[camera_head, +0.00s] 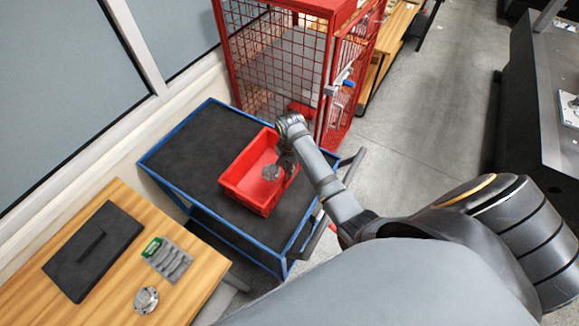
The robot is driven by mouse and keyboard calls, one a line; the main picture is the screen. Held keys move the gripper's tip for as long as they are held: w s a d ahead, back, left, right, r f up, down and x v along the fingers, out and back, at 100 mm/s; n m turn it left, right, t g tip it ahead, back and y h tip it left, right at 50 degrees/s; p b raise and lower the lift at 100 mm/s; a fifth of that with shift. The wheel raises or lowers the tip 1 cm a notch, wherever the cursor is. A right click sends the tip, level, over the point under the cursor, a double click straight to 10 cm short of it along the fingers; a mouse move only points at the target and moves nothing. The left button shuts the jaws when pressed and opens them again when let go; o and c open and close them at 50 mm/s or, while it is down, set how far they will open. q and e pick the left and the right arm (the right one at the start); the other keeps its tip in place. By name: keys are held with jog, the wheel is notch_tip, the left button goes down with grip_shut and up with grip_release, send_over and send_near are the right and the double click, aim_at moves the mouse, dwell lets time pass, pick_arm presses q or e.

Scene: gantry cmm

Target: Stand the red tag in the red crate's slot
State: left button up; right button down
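The red crate (250,195) is an open bin on the dark top of a blue-framed cart. My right arm comes in from the right, and my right gripper (272,173) is over or inside the crate's right part. The arm hides part of the crate's right and far sides. The gripper is small and seen from above, so I cannot tell whether its fingers are open or shut, or whether they hold anything. I cannot make out the red tag or the crate's slot. My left gripper is not in view.
The cart (190,150) has free room left of the crate. A red mesh cage (275,50) stands right behind it. A wooden table (75,290) at lower left bears a black plate (95,250), a grey rack (170,262) and a round metal part (146,299).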

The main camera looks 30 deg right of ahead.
jog(key=shift+f, duration=0.2)
jog(key=shift+f+p, duration=0.15)
jog(key=shift+p, duration=0.2)
dwell(0.4)
jog(key=c, duration=1.4)
grip_release()
jog(key=shift+c, duration=0.2)
jog(key=o, duration=0.3)
jog(key=shift+r, duration=3.5)
